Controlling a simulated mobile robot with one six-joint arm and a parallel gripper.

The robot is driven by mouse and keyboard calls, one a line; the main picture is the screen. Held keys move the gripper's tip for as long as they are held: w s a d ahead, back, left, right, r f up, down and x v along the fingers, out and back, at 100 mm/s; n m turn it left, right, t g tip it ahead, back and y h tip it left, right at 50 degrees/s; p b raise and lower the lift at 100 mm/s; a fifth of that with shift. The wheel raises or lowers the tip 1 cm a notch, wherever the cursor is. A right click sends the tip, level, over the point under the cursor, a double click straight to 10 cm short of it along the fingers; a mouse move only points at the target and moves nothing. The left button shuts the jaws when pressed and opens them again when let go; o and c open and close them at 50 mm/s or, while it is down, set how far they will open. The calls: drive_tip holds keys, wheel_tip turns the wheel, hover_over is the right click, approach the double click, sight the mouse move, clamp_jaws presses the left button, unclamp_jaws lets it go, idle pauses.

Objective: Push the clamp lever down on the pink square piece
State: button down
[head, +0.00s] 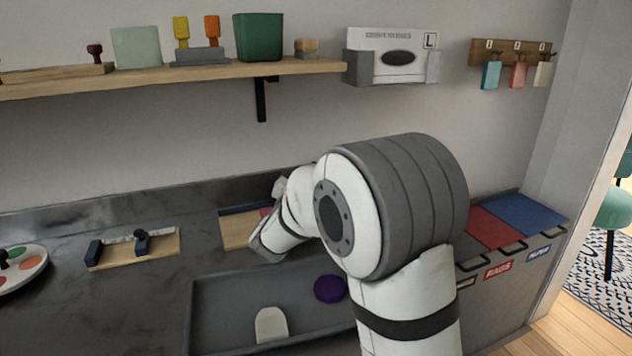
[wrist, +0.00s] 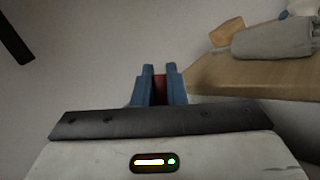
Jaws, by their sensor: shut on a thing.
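My gripper shows in the wrist view as two blue fingers (wrist: 159,84). They are shut on a small dark red thing (wrist: 159,90), and I cannot tell what it is. In the head view my arm reaches over a wooden board (head: 237,232) at the back of the counter and hides my fingertips. A small pink patch (head: 265,212) shows on this board beside my wrist, with a dark blue bar (head: 240,210) along its back edge. The patch may be the pink square piece. I cannot see a clamp lever there.
Another wooden board (head: 165,250) with dark blue clamp parts lies to the left. A grey tray (head: 215,305) in front holds a purple disc (head: 330,289) and a cream piece (head: 271,325). A shelf (head: 170,79) runs above.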

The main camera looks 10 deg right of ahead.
idle(0.3)
drive_tip(key=shift+f, duration=0.1)
drive_tip(key=c, duration=1.5)
unclamp_jaws()
drive_tip(key=shift+a, duration=0.1)
drive_tip(key=shift+s, duration=0.1)
drive_tip(key=shift+s+a, duration=0.25)
drive_tip(key=shift+s, duration=0.05)
drive_tip(key=r+v, duration=0.1)
drive_tip(key=v, duration=0.3)
drive_tip(key=p+v, duration=0.1)
drive_tip(key=v, duration=0.3)
drive_tip(key=r+p+v, duration=0.1)
drive_tip(key=v, duration=0.3)
drive_tip(key=shift+s+a+r, duration=0.15)
drive_tip(key=shift+s+r, duration=0.1)
drive_tip(key=shift+r, duration=0.05)
